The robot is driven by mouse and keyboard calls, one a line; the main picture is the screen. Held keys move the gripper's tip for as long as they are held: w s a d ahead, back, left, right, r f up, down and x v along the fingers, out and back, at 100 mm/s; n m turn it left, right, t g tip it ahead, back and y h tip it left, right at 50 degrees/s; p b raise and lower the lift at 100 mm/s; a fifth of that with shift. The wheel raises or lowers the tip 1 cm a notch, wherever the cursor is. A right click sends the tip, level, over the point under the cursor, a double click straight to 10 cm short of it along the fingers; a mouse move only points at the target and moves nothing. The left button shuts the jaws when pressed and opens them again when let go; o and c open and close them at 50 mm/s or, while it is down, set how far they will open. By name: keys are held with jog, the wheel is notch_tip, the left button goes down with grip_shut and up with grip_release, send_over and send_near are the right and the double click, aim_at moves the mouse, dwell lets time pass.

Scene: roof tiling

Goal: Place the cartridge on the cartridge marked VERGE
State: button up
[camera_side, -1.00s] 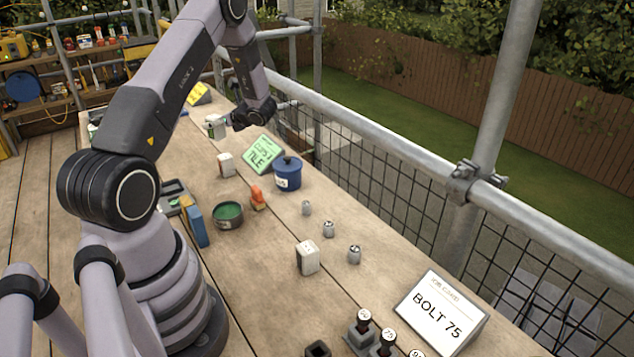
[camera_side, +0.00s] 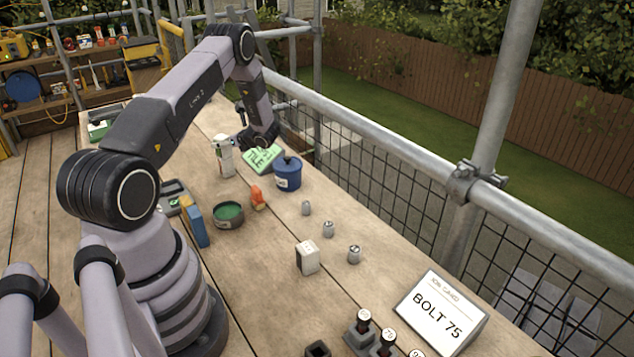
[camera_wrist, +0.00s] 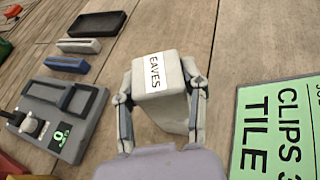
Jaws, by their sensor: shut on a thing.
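My gripper (camera_wrist: 160,95) is shut on a pale cartridge (camera_wrist: 166,75) whose top label reads EAVES in the wrist view.
A green-filled tin (camera_side: 228,215), an orange object (camera_side: 257,198) and several small metal weights (camera_side: 328,229) stand nearer the camera. A guard rail (camera_side: 400,150) runs along the right.

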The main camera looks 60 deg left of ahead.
jog(key=o, duration=1.1)
jog(key=shift+o, duration=0.2)
jog(key=shift+r, duration=0.2)
jog(key=r+v, duration=0.1)
jog(key=v, duration=1.1)
jog(key=s+d+r+n+t+h, duration=0.15)
jog(key=d+r+n, duration=0.25)
jog(key=d+r, duration=0.4)
jog(key=s+d+r+n+t+h, duration=0.1)
jog(key=s+d+r+n+h, duration=0.15)
jog(key=d+r, duration=0.45)
jog(key=s+d+r+n+t+h, duration=0.3)
jog(key=s+d, duration=0.4)
jog(key=d, duration=0.3)
jog(key=s+d+r+n+t+h, duration=0.4)
jog(key=s+d+r, duration=0.4)
jog(key=d, duration=0.2)
jog(key=shift+d+t+h, duration=0.4)
jog(key=shift+t+h, duration=0.35)
jog(key=shift+h, duration=0.05)
